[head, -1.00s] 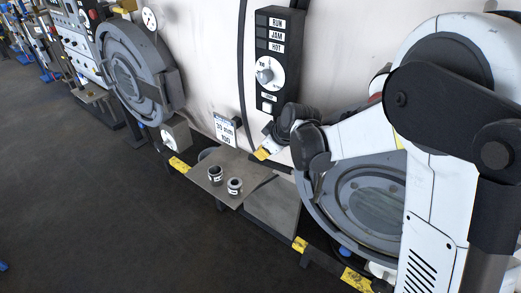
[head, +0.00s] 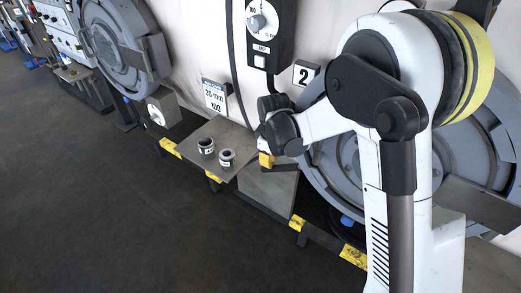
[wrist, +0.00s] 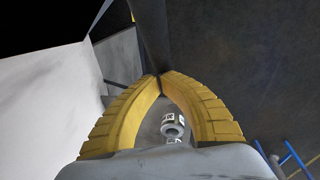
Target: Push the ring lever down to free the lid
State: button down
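A large round grey lid (head: 462,150) with a heavy outer ring (head: 322,188) is in the head view, behind my arm and partly hidden by it. A grey bar (head: 480,207) crosses its lower right side; I cannot tell whether this is the ring lever. No other lever can be made out. My gripper (head: 266,160) is at the left side of the ring, above the inner end of a small shelf; contact cannot be told. In the wrist view the yellow fingers of my gripper (wrist: 160,76) meet at their tips, with nothing between them.
Another round lid (head: 115,50) stands at the left. A yellow-marked low rail runs in front; the dark floor at left is clear.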

aim_at(275, 171)
jog(key=s+d+f+g+h+b, duration=0.2)
jog(key=s+d+f+b, duration=0.2)
jog(key=f, duration=0.4)
jog(key=shift+s+d+h+b, duration=0.2)
jog(key=shift+d+h+b, duration=0.1)
jog(key=shift+d, duration=0.45)
jog(key=shift+d, duration=0.1)
jog(key=a+r, duration=0.1)
jog(key=w+a+r+p, duration=0.1)
jog(key=r, duration=0.1)
jog(key=a+r+p, duration=0.1)
jog(key=shift+w+a+r, duration=0.15)
jog(key=shift+w+a, duration=0.1)
jog(key=shift+a, duration=0.1)
jog(key=p+v, duration=0.2)
jog(key=v, duration=0.6)
jog(key=shift+s+p, duration=0.2)
jog(key=shift+p, duration=0.15)
jog(key=shift+d, duration=0.1)
